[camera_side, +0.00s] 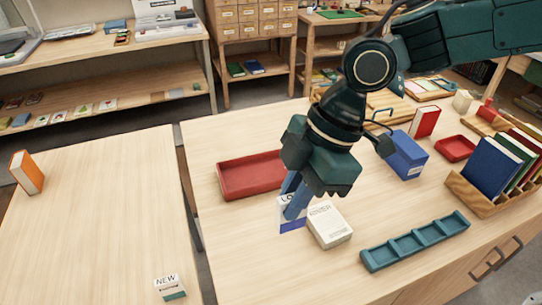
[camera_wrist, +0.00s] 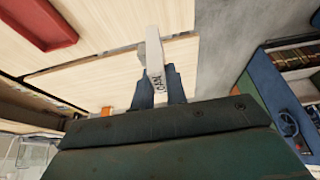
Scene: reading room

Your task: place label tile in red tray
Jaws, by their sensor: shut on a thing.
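My gripper (camera_side: 294,200) is shut on the label tile (camera_side: 289,225), a thin white tile with a dark blue lower band and partly hidden lettering. The tile is held upright, in front of the red tray and left of a white box. In the wrist view the tile (camera_wrist: 155,60) stands edge-on between the blue fingers. The red tray (camera_side: 232,193) is a shallow rectangle lying behind and left of the tile; my gripper hides its right end. Part of the tray (camera_wrist: 45,42) shows at the top left of the wrist view. The visible part of the tray is empty.
A white box (camera_side: 329,225) lies just right of the tile. A teal divided tray (camera_side: 415,241), a blue box (camera_side: 405,155), a smaller red tray (camera_side: 456,148) and a wooden book rack (camera_side: 484,205) stand further right. The table left of the tile is clear.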

